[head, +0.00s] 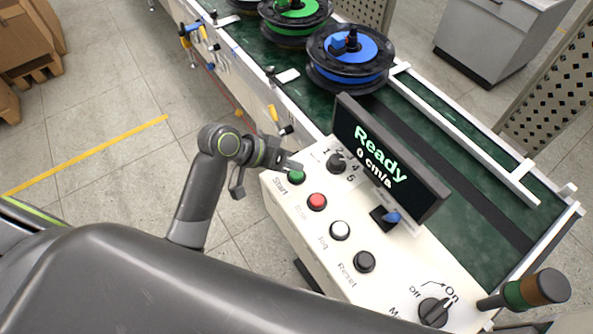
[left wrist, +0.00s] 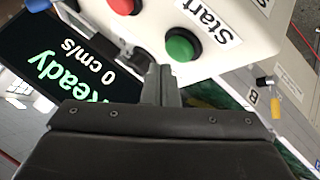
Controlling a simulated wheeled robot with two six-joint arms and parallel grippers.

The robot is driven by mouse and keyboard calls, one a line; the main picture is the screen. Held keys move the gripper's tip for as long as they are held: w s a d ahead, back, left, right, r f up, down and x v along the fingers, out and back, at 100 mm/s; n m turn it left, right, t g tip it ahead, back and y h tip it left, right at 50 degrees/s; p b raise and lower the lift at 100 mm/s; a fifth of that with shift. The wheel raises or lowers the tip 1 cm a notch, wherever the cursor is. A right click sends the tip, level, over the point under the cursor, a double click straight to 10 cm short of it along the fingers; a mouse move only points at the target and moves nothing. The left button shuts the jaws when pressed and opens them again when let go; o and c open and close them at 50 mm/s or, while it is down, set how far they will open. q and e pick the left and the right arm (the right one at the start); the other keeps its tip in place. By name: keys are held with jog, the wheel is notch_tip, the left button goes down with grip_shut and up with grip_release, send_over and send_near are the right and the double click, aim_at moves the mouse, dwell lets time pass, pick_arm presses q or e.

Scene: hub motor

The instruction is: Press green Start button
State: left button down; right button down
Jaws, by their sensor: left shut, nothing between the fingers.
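The green Start button (head: 296,176) sits at the far left end of the button row on the white control panel (head: 300,232). It also shows in the left wrist view (left wrist: 182,46), beside its "Start" label. My left gripper (head: 292,166) is shut and empty, with its fingertips close to the green button in the head view. In the left wrist view the shut fingers (left wrist: 160,80) point toward the panel, just left of and below the button. I cannot tell whether they touch it. My right gripper is not in view.
Red (head: 317,202), white (head: 340,230) and black (head: 364,262) buttons follow along the panel. A display (head: 385,160) reads "Ready, 0 cm/s". Behind it a green conveyor (head: 440,150) carries spools, including a blue one (head: 350,55). A signal lamp (head: 530,290) stands at right.

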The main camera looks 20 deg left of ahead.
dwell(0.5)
pick_arm(q)
jog(key=shift+f, duration=0.15)
jog(key=shift+f, duration=0.3)
